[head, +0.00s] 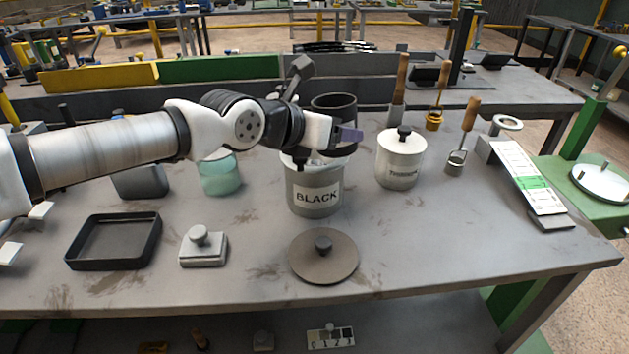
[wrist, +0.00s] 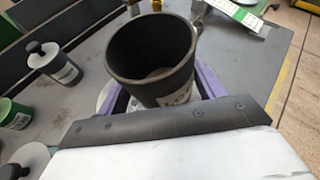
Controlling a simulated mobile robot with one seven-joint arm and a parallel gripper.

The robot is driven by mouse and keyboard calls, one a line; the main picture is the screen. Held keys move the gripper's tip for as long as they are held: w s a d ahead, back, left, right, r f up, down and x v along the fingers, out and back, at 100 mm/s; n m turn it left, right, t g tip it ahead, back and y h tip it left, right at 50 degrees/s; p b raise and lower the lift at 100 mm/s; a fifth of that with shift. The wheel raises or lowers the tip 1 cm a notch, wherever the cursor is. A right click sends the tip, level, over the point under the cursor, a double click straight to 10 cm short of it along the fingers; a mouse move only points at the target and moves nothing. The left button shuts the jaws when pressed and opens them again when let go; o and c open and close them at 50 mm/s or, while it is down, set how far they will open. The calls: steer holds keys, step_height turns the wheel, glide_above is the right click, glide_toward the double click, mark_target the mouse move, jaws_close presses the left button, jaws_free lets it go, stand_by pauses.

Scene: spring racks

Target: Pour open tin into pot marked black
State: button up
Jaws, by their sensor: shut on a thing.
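A dark, open-topped tin (head: 334,105) is held in my gripper (head: 345,136), whose purple finger shows against its side. In the wrist view the tin (wrist: 150,60) has its mouth facing the camera, with a dark inside wall, a greyer bottom and part of a pale label. The grey pot marked BLACK (head: 314,196) stands open on the bench. My gripper and the tin are above and at the back of this pot; in the head view the tin looks about upright. My wrist hides part of the pot's rim.
A round grey lid (head: 323,262) lies in front of the pot. A black tray (head: 114,241) and a knobbed block (head: 203,246) are at front left. Front right is clear.

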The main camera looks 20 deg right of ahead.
mark_target(323, 109)
steer(key=shift+r+m+t+b, duration=0.45)
steer(key=shift+r+b, duration=0.2)
steer(key=shift+r, duration=1.05)
